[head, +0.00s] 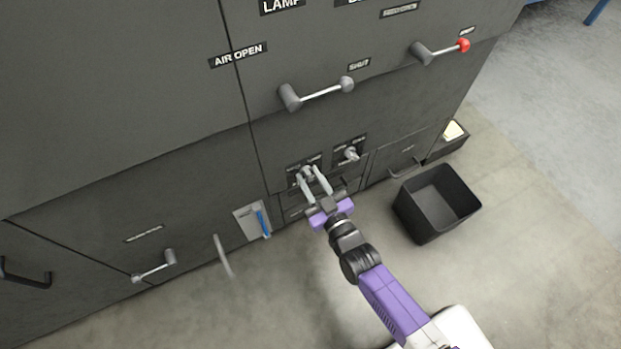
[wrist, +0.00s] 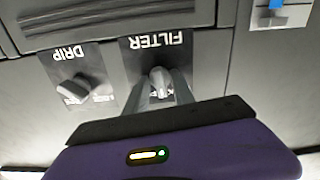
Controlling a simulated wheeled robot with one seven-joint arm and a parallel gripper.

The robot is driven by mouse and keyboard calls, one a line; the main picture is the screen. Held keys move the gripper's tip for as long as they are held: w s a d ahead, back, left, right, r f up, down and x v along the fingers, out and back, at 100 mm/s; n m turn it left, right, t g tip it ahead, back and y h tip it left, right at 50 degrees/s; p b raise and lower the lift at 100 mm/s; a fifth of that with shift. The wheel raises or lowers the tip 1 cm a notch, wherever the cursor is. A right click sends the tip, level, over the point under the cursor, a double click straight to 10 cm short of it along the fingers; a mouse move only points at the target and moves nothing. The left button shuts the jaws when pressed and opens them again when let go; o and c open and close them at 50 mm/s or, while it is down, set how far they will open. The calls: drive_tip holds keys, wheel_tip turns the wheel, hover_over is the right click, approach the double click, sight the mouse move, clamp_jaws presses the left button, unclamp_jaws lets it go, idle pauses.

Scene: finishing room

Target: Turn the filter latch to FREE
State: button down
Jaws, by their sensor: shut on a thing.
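The filter latch (wrist: 159,76) is a small light-grey knob on a dark plate marked FILTER, which appears upside down in the wrist view. My gripper (wrist: 160,90) has one finger on each side of the knob and is shut on it. In the head view my gripper (head: 314,184) reaches the low front of the dark cabinet at the filter plate (head: 291,172). The fingers cover part of the knob and of the plate's lower lettering, so I cannot read which mark the latch points to.
The similar DRIP latch (wrist: 76,88) sits beside the filter plate; it also shows in the head view (head: 351,154). A blue lever (head: 262,222) is left of my gripper. A black open bin (head: 437,203) stands on the floor at right. Lever handles (head: 318,94) stick out above.

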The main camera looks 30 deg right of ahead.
drive_tip(key=m+b, duration=0.1)
drive_tip(key=m, duration=0.4)
drive_tip(key=shift+m, duration=0.3)
drive_tip(key=shift+m+b, duration=0.7)
drive_tip(key=shift+m, duration=1.6)
drive_tip(key=c, duration=1.4)
unclamp_jaws()
drive_tip(key=shift+c, duration=0.2)
drive_tip(key=shift+s, duration=0.15)
drive_tip(key=s+p, duration=0.2)
drive_tip(key=s, duration=0.5)
drive_tip(key=shift+s, duration=0.25)
